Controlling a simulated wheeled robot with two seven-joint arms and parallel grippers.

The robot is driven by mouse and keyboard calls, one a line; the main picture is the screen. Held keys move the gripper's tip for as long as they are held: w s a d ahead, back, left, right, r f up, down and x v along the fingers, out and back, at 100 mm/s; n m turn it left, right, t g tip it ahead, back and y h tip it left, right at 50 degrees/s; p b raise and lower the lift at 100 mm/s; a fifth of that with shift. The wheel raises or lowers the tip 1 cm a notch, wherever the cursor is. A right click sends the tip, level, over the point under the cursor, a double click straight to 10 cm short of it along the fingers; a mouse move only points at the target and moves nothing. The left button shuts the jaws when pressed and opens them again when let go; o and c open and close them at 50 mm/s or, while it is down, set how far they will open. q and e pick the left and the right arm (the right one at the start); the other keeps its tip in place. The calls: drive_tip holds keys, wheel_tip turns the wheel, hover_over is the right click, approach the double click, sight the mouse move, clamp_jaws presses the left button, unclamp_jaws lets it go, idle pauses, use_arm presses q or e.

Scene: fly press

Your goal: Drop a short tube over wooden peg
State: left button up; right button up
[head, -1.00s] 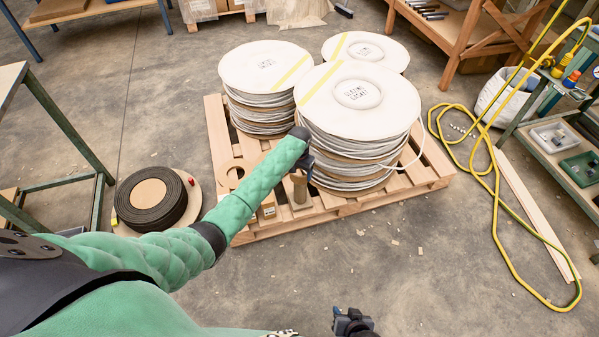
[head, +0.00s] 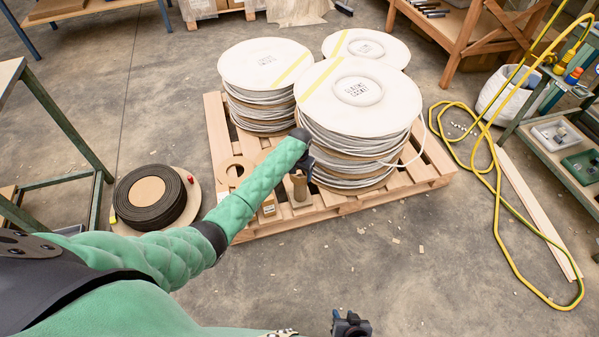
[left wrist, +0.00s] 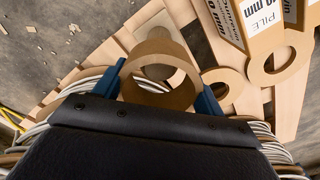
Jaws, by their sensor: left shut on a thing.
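My left gripper (left wrist: 162,88) is shut on a short brown cardboard tube (left wrist: 183,98), with one blue finger on each side of it. In the head view the tube (head: 299,184) hangs below my left gripper (head: 301,165), at the near edge of the pallet. A pale wooden base (head: 302,206) shows under the tube. A pale round end, likely the wooden peg (left wrist: 158,71), shows through the tube's opening. I cannot tell whether the tube is around the peg or just above it. My right gripper (head: 351,323) is at the bottom edge; its fingers are unclear.
Stacks of white-topped cable reels (head: 345,95) stand on the pallet (head: 425,178) close behind the left gripper. A dark coil (head: 150,200) lies left.

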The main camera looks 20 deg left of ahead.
idle(0.6)
use_arm(q)
drive_tip(key=shift+p, duration=0.5)
idle(0.3)
drive_tip(key=shift+p, duration=0.45)
idle(0.3)
drive_tip(key=shift+f+b, duration=0.7)
drive_tip(key=shift+f, duration=1.15)
idle(2.6)
idle(0.3)
drive_tip(key=o, duration=1.1)
drive_tip(key=shift+c, duration=0.2)
